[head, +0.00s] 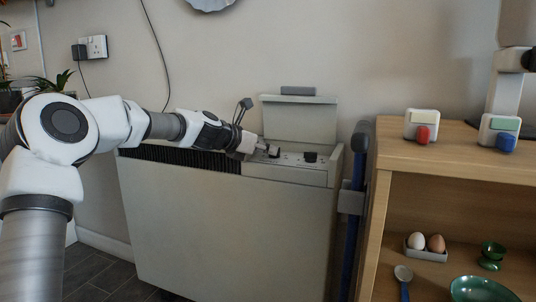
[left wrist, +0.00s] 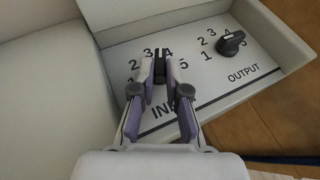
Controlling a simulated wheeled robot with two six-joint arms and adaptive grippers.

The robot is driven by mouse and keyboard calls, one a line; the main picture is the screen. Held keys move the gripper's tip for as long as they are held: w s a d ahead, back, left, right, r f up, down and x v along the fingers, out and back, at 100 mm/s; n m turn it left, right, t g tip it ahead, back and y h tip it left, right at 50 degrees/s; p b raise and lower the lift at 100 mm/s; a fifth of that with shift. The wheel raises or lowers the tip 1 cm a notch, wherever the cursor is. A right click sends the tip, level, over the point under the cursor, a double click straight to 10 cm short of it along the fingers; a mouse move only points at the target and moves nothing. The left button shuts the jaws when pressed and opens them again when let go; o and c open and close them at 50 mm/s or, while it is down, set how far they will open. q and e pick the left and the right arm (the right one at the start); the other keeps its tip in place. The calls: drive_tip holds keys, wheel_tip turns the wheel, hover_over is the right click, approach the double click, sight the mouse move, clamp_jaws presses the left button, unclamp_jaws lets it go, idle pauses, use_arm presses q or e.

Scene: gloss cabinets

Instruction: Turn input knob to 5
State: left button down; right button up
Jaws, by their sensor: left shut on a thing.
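The storage heater (head: 225,235) stands against the wall with its top flap (head: 300,120) raised over a control panel. The panel carries an INPUT dial and an OUTPUT dial, each with printed numbers. My left gripper (head: 262,148) reaches the panel from the left. In the left wrist view, my left gripper (left wrist: 160,88) is shut on the dark input knob (left wrist: 160,66), which stands amid the INPUT numbers. The fingers partly hide the knob and the INPUT label; its exact setting is hard to tell. The output knob (left wrist: 231,42) is free, to the right. My right gripper is not in view.
A wooden shelf unit (head: 450,160) stands right of the heater. On top are two white switch boxes with a red (head: 422,135) and a blue (head: 506,143) part. Inside are eggs in a tray (head: 426,254) and green dishes (head: 482,289). The raised flap stands close behind the panel.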

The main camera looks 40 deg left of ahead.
use_arm(q)
drive_tip(key=shift+f, duration=0.15)
drive_tip(key=c, duration=1.2)
unclamp_jaws()
wheel_tip(320, 180, up, 10)
